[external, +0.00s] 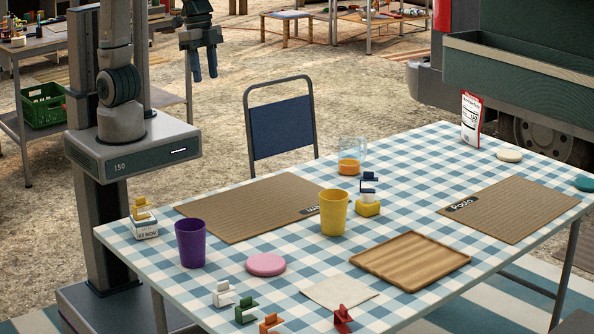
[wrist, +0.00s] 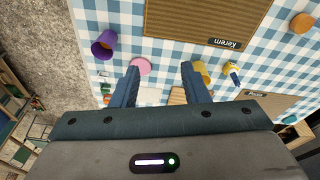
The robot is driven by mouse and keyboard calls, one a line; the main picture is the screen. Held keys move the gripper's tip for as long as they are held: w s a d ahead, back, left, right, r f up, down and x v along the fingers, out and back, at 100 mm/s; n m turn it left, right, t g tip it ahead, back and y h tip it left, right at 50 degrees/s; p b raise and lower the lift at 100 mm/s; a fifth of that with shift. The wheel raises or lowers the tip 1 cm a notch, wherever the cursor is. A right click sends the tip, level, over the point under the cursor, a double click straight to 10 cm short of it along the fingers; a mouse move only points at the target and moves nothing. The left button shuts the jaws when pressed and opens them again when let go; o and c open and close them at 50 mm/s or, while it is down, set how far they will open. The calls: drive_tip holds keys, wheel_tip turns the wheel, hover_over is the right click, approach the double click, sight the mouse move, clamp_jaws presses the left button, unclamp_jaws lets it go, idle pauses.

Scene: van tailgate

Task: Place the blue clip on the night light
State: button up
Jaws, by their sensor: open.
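A dark blue clip (external: 370,177) sits at the top of a small stack, above a white part and a yellow block (external: 367,209), right of the yellow cup. The blue clip also shows in the wrist view (wrist: 235,79). I cannot tell for sure which thing is the night light; a clear glass-like piece with an orange bottom (external: 349,167) stands at the table's far edge. My gripper (external: 204,78) is open and empty, raised left of the chair, well away from the clip. Its spread fingers show in the wrist view (wrist: 159,69).
A purple cup (external: 191,243), yellow cup (external: 334,213), pink disc (external: 266,264), wooden tray (external: 410,237) and brown mats stand on the checked table. Several coloured clips lie along the near edge. A yellow clip tops a white date block (external: 145,225). A chair (external: 281,130) stands behind.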

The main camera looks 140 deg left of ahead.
drive_tip(key=s+d+f+m, duration=0.1)
drive_tip(key=s+d+f, duration=0.2)
drive_tip(key=s, duration=0.4)
drive_tip(key=s+d+f+m, duration=0.1)
drive_tip(key=s+d+f, duration=0.1)
drive_tip(key=s, duration=0.6)
drive_tip(key=shift+d+f+m+t, duration=0.3)
drive_tip(key=shift+d+f+t, duration=0.1)
drive_tip(key=shift+d, duration=0.15)
